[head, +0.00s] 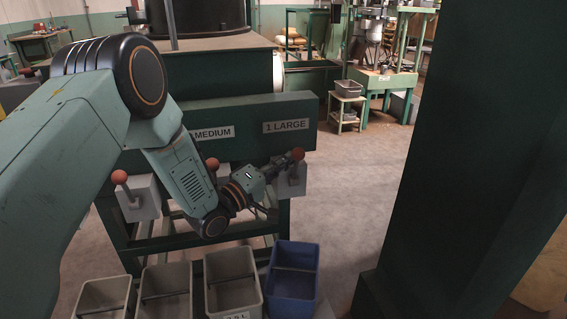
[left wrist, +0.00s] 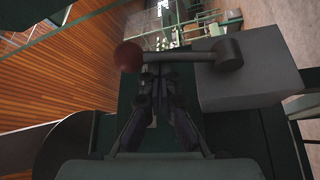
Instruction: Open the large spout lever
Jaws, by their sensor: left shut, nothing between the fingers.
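The large spout's lever has an orange-red ball knob (head: 298,153) and sits below the "1 LARGE" sign (head: 285,126) at the right end of the green hopper frame. In the left wrist view the ball knob (left wrist: 129,57) is at the left end of a grey lever bar (left wrist: 185,57), which pivots on a grey spout box (left wrist: 255,75). My left gripper (head: 276,168) is shut and empty. In the left wrist view its fingertips (left wrist: 161,72) are right at the bar, close to the ball; I cannot tell whether they touch. My right gripper is not in view.
Other spouts with orange balls (head: 119,177) are further left, partly behind my left arm. Grey bins (head: 232,285) and a blue bin (head: 292,284) stand below. A wide dark green post (head: 470,170) fills the right. Open floor (head: 345,190) lies between the frame and post.

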